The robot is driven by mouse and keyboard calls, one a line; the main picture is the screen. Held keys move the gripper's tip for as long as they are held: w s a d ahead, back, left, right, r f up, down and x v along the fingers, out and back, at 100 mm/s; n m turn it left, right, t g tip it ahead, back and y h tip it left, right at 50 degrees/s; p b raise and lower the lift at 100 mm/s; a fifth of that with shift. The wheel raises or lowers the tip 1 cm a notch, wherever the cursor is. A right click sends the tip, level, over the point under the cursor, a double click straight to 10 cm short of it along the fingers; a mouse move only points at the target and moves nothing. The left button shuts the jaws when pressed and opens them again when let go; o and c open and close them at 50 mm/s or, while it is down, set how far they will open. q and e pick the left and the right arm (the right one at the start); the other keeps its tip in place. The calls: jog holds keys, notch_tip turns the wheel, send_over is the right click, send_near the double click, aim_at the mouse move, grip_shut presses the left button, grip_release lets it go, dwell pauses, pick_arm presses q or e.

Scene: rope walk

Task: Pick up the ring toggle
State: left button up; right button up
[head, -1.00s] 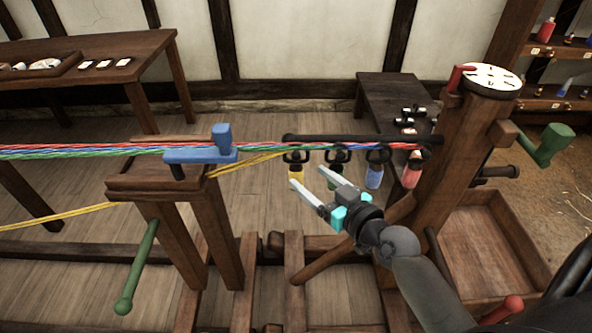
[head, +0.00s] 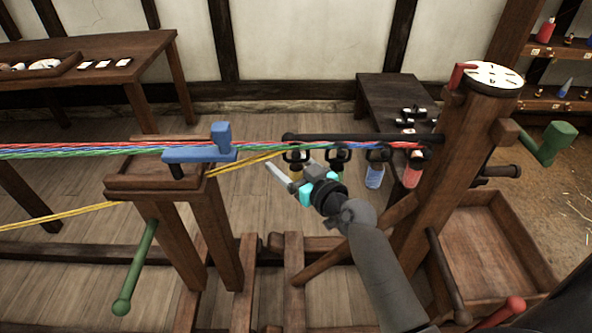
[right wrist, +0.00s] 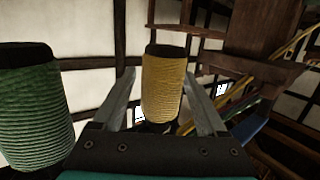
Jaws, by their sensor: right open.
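Several wound spools with dark ring-like holders hang under a dark horizontal bar (head: 350,138). They are a yellow spool (head: 296,173), a green spool, a blue spool (head: 375,179) and a red spool (head: 413,176). I cannot tell which part is the ring toggle. My right gripper (head: 289,167) is open at the yellow spool. In the right wrist view the yellow spool (right wrist: 163,88) stands between the open fingers, with gaps on both sides. The green spool (right wrist: 35,105) is left of the fingers there. My left gripper is not in view.
Coloured strands (head: 90,151) run left through a blue clamp (head: 200,154) on a wooden stand. A wooden post (head: 450,150) with a white dial (head: 490,78) stands right. A dark bench (head: 385,95) with small dark items is behind. An open wooden tray (head: 490,250) lies lower right.

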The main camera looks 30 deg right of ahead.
grip_shut()
dwell(0.6)
